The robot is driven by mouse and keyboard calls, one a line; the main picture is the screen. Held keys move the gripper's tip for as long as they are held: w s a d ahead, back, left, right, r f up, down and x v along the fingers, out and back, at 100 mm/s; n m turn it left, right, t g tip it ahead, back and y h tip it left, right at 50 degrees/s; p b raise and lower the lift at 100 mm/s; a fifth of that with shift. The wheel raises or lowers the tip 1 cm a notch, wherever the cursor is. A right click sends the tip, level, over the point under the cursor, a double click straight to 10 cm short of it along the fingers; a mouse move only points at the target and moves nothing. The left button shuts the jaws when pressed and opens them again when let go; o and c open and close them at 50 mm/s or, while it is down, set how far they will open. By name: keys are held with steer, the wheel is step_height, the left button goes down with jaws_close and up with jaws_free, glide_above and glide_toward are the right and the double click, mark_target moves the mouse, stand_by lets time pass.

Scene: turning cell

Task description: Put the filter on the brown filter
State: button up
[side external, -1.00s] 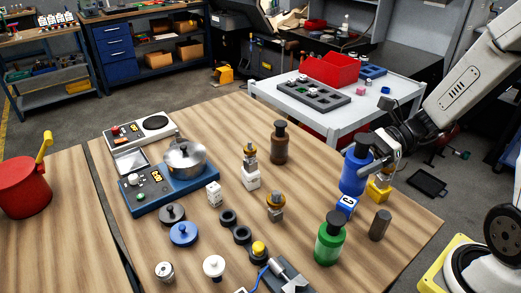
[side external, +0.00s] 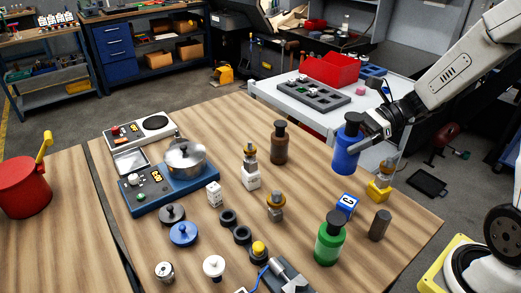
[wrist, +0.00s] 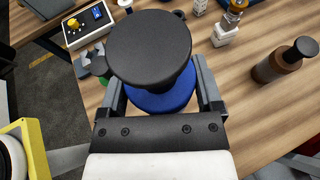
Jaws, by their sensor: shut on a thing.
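My gripper (side external: 364,128) is shut on the blue filter (side external: 346,160), a bottle-like piece with a black top. It is held upright above the table's right side, clear of the wood. In the wrist view the black top (wrist: 150,48) sits between the two fingers, with the blue body (wrist: 165,101) below it and mostly hidden. The brown filter (side external: 280,146), also with a black top, stands upright on the table to the left of my gripper. It also shows in the wrist view (wrist: 283,67) at the right, apart from the held filter.
A green bottle (side external: 329,243) with a black top stands at the front. A blue-white cube (side external: 347,203), a dark cylinder (side external: 379,225) and a yellow-based piece (side external: 380,187) stand near the right edge. A white block with a brass-topped fitting (side external: 251,179) stands left of the brown filter.

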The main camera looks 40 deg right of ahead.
steer(key=w+d+r+t, duration=0.1)
steer(key=w+r, duration=1)
steer(key=r, duration=0.1)
steer(key=shift+w+d+m, duration=0.35)
steer(key=shift+w+m, duration=0.05)
steer(key=shift+w, duration=0.1)
steer(key=w+f, duration=0.9)
steer(key=w, duration=0.4)
steer(key=shift+d, duration=0.45)
steer(key=shift+w+f, duration=0.15)
